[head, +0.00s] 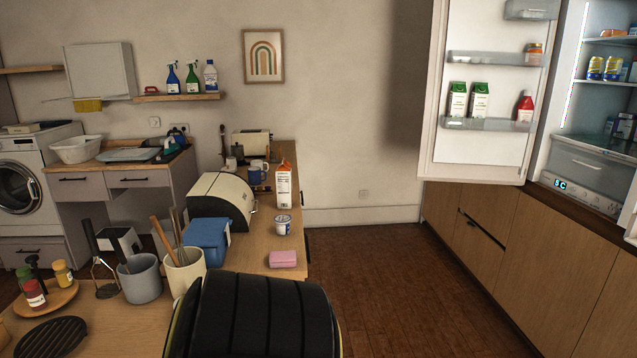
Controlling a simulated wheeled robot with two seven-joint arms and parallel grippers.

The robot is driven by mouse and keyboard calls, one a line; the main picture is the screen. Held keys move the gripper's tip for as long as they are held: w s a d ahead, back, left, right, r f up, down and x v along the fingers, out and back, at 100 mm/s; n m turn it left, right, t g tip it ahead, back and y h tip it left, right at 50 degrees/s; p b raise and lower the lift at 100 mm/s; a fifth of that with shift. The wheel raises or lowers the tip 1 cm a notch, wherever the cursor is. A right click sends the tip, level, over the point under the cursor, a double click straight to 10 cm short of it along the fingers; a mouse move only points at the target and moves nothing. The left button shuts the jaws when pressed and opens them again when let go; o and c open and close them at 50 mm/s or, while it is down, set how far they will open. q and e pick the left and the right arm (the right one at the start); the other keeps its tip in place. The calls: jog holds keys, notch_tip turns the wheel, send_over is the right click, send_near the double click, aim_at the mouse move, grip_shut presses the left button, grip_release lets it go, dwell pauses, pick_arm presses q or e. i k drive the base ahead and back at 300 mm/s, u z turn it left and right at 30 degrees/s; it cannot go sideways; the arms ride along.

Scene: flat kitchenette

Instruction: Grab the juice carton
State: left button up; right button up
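A juice carton (284,187), white with an orange top and printed front, stands upright on the wooden counter near its right edge, beside a cream bread bin. Two green-topped cartons stand on the open fridge door's lower shelf: one on the left (457,101) and one on the right (479,101). Neither of my grippers is in view.
A white tub (283,225) and a pink sponge (283,259) lie nearer on the counter (262,240). A blue mug (254,176) is left of the carton. A black ribbed object (255,318) fills the bottom middle. The floor (375,265) right of the counter is clear.

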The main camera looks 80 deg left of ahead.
aim_at(284, 173)
jog(key=u, duration=2.85)
jog(key=i, duration=0.35)
